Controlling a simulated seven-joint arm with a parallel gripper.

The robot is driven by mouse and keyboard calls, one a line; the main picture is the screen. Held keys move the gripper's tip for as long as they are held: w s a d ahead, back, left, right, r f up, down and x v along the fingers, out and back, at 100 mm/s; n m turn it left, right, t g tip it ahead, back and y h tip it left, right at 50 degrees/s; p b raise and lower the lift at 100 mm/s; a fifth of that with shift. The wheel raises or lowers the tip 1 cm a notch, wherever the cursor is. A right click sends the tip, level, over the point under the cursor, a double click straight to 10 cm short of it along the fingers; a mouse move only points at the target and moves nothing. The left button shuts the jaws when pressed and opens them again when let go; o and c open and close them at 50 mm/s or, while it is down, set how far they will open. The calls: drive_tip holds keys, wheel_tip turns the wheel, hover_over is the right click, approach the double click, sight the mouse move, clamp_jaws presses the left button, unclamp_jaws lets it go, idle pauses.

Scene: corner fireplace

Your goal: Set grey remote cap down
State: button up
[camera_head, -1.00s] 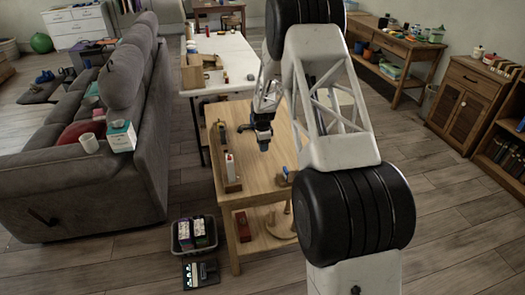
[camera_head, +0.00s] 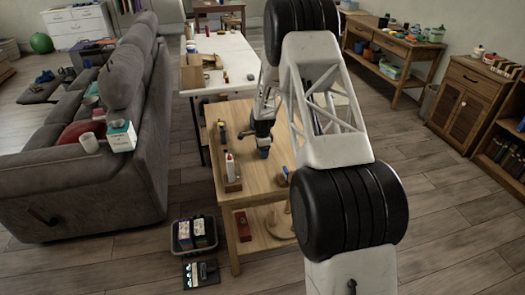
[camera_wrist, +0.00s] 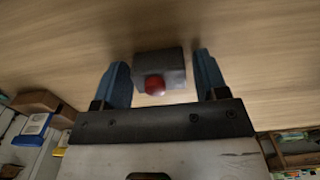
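The grey remote cap (camera_wrist: 170,62), a small block with a red round button on it, shows in the wrist view between my gripper's two blue fingers. My gripper (camera_wrist: 162,72) looks open, with a narrow gap at the cap's right side and almost none at its left. The wooden surface lies close behind the cap; I cannot tell whether the cap touches it. In the head view my gripper (camera_head: 263,153) is low over the wooden table (camera_head: 262,178), pointing down. The cap cannot be made out there.
A narrow wooden tray (camera_head: 234,186) with a white bottle (camera_head: 230,165) stands on the table left of my gripper. A small blue item (camera_head: 286,172) is at the right edge. A black bin (camera_head: 194,236) sits on the floor. A white table (camera_head: 235,60) stands behind.

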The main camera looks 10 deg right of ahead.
drive_tip(key=shift+o, duration=0.4)
drive_tip(key=shift+r, duration=0.1)
wheel_tip(320, 180, up, 12)
idle(0.6)
idle(0.5)
drive_tip(key=s+a+r+n+t, duration=0.15)
drive_tip(key=s+r+n, duration=0.35)
drive_tip(key=s+r, duration=0.9)
drive_tip(key=s+a+r+n, duration=0.3)
drive_tip(key=s+r+n, duration=0.1)
drive_tip(key=s+r, duration=1)
drive_tip(key=s+a+n+t, duration=0.1)
drive_tip(key=s+n, duration=0.7)
drive_tip(key=s, duration=2.6)
drive_tip(key=shift+s+a+r+n, duration=0.25)
drive_tip(key=shift+a+r+n, duration=0.2)
drive_tip(key=shift+a, duration=0.15)
